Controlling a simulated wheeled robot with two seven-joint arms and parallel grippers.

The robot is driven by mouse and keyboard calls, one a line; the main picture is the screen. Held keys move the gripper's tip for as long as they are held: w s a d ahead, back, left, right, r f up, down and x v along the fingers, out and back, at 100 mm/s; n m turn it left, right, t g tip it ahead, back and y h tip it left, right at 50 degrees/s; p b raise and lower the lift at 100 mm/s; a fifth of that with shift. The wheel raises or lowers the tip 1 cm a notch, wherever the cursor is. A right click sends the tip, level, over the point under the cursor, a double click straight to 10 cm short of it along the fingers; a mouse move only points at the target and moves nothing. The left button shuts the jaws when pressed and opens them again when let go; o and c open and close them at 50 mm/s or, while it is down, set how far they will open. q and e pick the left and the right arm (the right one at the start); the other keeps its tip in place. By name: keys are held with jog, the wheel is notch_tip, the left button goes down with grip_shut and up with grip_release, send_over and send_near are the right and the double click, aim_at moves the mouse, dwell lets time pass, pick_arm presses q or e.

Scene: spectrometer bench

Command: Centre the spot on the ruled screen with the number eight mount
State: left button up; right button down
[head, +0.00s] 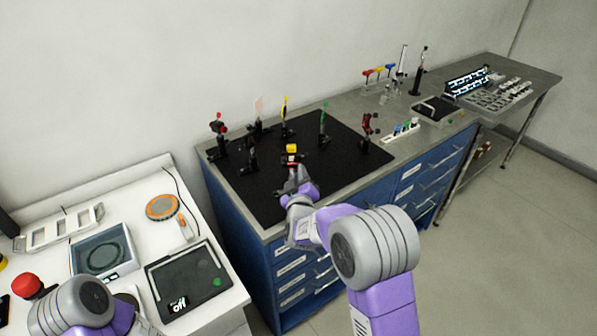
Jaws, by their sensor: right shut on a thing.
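A black breadboard (345,148) lies on the blue cabinet bench and carries several small black mounts on posts. My right gripper (292,168) reaches over its front part and is shut on a small mount (291,150) with a yellow and red top. The gripper hides the lower part of that mount. Its number is too small to read. A pale pink plate (259,105) stands at the back left; I cannot tell whether it is the ruled screen. No light spot can be made out. My left gripper is out of view; only part of my left arm shows at the lower left.
Other mounts near the held one are a red-topped one (219,127), a yellow one (284,108), a green one (323,115) and a dark red one (367,125). A white table (205,235) at left holds a black tablet (188,278) and a red button (27,284).

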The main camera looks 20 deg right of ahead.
jog(key=shift+n+p, duration=0.4)
jog(key=shift+n, duration=0.6)
jog(key=c, duration=1.1)
grip_release()
jog(key=shift+o, duration=0.2)
jog(key=shift+s, duration=0.1)
jog(key=v, duration=0.7)
jog(key=shift+s, duration=0.2)
